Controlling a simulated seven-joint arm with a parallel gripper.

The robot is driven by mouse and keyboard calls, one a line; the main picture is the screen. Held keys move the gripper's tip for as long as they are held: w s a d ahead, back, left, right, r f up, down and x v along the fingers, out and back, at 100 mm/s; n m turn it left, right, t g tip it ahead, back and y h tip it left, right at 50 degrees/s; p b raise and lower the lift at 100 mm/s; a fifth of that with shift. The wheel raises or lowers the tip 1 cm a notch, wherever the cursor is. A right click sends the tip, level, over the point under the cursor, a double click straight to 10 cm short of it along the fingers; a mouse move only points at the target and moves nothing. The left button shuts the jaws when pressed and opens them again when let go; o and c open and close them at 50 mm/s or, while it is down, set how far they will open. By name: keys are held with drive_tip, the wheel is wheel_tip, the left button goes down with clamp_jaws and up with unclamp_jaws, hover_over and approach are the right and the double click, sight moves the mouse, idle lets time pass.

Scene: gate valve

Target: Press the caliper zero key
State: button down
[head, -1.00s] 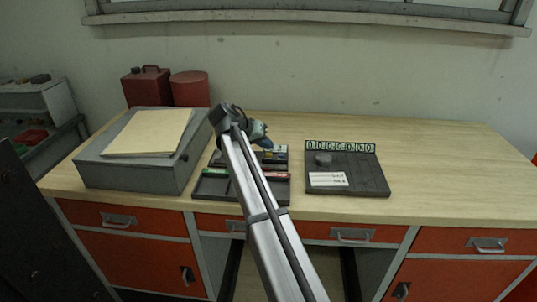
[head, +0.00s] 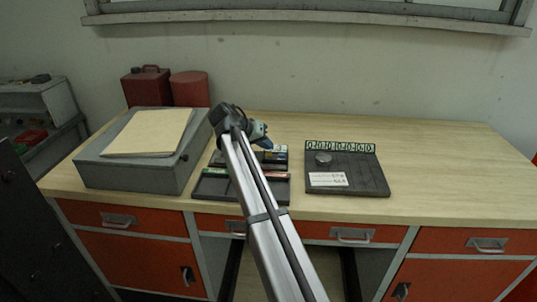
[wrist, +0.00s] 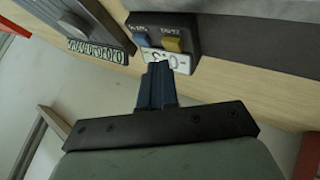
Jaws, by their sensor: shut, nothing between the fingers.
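The caliper's dark display block (wrist: 190,25) is upside down at the top centre of the wrist view. It has a blue key (wrist: 141,36) and a yellow key (wrist: 173,44), with a white readout (wrist: 163,58) below them. The small inverted label by the yellow key may read ZERO, but it is too blurred to be sure. My gripper (wrist: 157,68) is shut and empty, its blue fingertips at the readout's edge in the picture. I cannot tell if they touch. In the head view my gripper (head: 268,143) is over the block (head: 280,152), partly hiding it.
A dark tray (head: 215,187) with red and green items lies partly behind my arm. To its right is a dark plate (head: 370,180) with a round knob (head: 323,159) and a number row (head: 340,147). A grey box (head: 130,175) stands left. The bench's right side is clear.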

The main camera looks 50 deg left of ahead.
sight(266, 154)
drive_tip(key=shift+f, duration=0.9)
idle(0.8)
drive_tip(key=shift+r, duration=0.9)
drive_tip(key=shift+r, duration=0.1)
drive_tip(key=shift+r, duration=2.45)
